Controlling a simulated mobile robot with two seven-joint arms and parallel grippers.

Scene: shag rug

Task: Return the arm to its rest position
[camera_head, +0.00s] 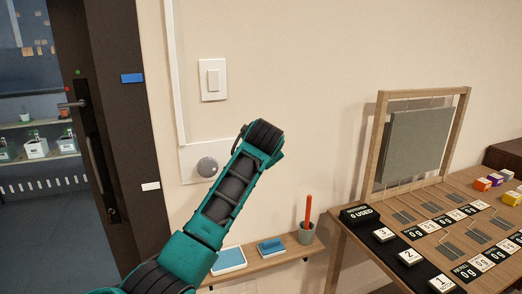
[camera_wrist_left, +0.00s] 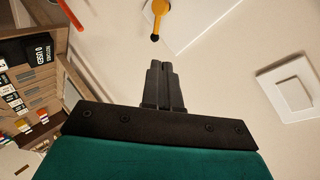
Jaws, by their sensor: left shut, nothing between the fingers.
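My left arm (camera_head: 232,187) rises from the lower left in the head view, bent in front of the wall. Its gripper is hidden behind the arm there. In the left wrist view my left gripper (camera_wrist_left: 163,87) shows its two black fingers together, shut and empty. An orange lever with a black tip (camera_wrist_left: 158,16) stands off a white wall plate (camera_wrist_left: 200,18) beyond the fingertips, apart from them. In the head view a white plate (camera_head: 188,176) with a round grey knob (camera_head: 207,167) is left of the arm. My right gripper is not in view.
A light switch (camera_head: 213,80) is on the wall above the arm. A low shelf (camera_head: 275,262) holds blue items and a cup (camera_head: 306,232) with a red stick. A wooden table (camera_head: 352,236) with a framed panel and labelled cards stands right. A dark door (camera_head: 110,150) is left.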

